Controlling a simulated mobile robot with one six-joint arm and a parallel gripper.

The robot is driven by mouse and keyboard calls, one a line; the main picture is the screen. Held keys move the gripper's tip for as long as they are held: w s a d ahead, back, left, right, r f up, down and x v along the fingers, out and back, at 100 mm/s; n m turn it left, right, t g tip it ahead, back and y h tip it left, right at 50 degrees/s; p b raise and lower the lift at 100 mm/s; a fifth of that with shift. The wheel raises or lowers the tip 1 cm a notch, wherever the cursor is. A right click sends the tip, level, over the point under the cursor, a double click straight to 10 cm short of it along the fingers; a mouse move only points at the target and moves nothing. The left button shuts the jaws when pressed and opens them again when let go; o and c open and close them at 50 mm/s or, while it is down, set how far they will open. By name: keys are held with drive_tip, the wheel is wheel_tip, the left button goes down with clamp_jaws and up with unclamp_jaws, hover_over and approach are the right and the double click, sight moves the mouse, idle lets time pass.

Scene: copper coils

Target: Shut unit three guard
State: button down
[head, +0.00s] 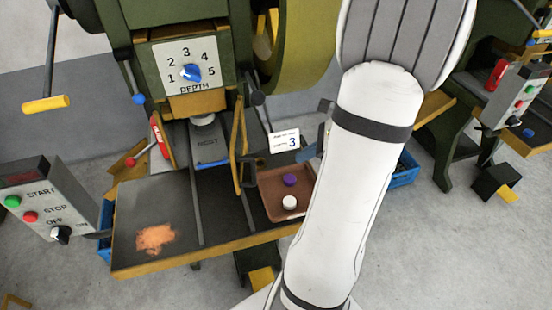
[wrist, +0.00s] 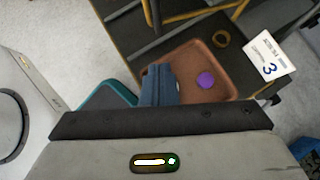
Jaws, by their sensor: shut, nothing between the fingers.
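The unit with the number 3 card (head: 284,142) is a green press with a depth dial (head: 190,73). Its guard looks to be the yellow frame (head: 238,150), standing nearly edge-on at the right of the die area, which is uncovered in front. Yellow bars (wrist: 205,14) show at the top of the wrist view; the card (wrist: 269,58) is at the right. My gripper (wrist: 158,75) is shut and empty, its blue fingers over the near edge of a brown tray (wrist: 190,58), apart from the yellow bars. In the head view my arm mostly hides it.
The brown tray (head: 268,205) holds a purple piece (head: 290,180) and a white piece (head: 289,202). Orange material (head: 156,238) lies on the table's left. A start/stop box (head: 45,203) stands at left. A red-handled lever (head: 155,140) is left of the die. Another machine stands right.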

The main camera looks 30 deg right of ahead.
drive_tip(key=w+a+r+x, duration=0.1)
drive_tip(key=r+x, duration=0.1)
drive_tip(key=x, duration=1)
drive_tip(key=shift+w+a, duration=0.15)
drive_tip(key=shift+a, duration=0.2)
